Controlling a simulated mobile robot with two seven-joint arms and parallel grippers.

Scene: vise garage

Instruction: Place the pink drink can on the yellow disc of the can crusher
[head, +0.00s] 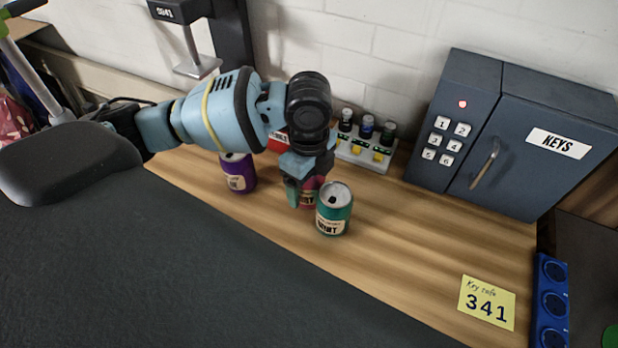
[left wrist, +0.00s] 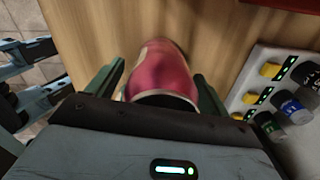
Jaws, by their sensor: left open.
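The pink drink can (head: 308,190) stands on the wooden bench, mostly hidden behind my left gripper in the head view. My left gripper (head: 305,190) points down at it. In the left wrist view the pink can (left wrist: 160,75) lies between the two fingers of the left gripper (left wrist: 158,85), which are apart with a finger on each side. The can crusher (head: 190,45) stands by the wall at the top, partly cut off and partly hidden by my arm. I cannot make out its yellow disc. My right gripper is not in view.
A green can (head: 334,210) stands close beside the pink one, and a purple can (head: 238,172) stands to the left. A battery charger (head: 362,152), a key safe (head: 510,130) and a blue holder (head: 552,300) are to the right. The bench by the yellow note (head: 486,302) is clear.

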